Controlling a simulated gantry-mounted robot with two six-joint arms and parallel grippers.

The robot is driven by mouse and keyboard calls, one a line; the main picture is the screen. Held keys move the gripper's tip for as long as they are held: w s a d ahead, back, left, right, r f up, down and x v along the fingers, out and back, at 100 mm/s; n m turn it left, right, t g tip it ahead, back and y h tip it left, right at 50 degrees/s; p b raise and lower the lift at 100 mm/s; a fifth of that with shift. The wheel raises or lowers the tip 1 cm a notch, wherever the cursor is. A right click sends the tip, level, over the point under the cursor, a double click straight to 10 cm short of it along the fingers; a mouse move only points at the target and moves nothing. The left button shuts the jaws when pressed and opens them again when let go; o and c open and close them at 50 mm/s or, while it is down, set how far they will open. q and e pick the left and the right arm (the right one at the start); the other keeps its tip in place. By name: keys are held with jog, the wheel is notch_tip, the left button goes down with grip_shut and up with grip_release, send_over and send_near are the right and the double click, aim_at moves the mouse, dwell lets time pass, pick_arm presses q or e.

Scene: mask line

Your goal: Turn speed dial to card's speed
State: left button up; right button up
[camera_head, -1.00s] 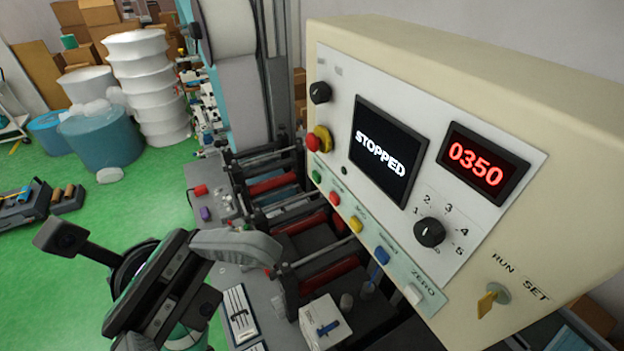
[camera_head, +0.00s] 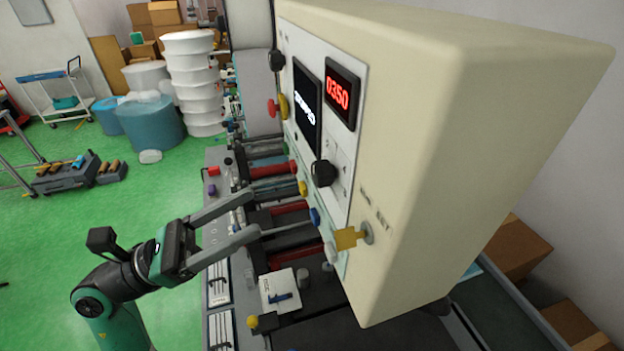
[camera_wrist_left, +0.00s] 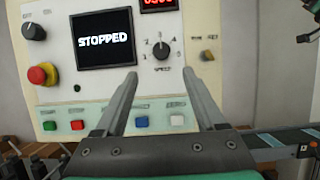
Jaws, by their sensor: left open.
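The black speed dial (camera_head: 323,172) is on the front of the cream control box, seen nearly side-on in the head view. In the left wrist view the dial (camera_wrist_left: 160,50) shows face-on with numbers 1 to 5 around it; its pointer is too small to read. My left gripper (camera_head: 254,212) is open and empty, fingers pointing at the panel, apart from the dial. In the left wrist view its fingertips (camera_wrist_left: 160,76) stand spread just below the dial. I cannot make out a readable speed card.
The screen (camera_wrist_left: 104,40) reads STOPPED, and the red display (camera_head: 339,92) reads 0350. A red stop button (camera_wrist_left: 40,75), several coloured buttons and a yellow key (camera_head: 349,238) sit near the dial. Machine rollers (camera_head: 275,168) lie below the panel.

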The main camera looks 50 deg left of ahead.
aim_at(314, 179)
pick_arm(q)
jog(key=p+x, duration=0.3)
jog(key=x, duration=0.7)
jog(key=shift+d+r, duration=0.15)
jog(key=shift+r, duration=0.05)
jog(key=shift+w+d+r, duration=0.1)
jog(key=shift+w+d, duration=0.05)
jog(key=shift+w, duration=0.25)
grip_shut()
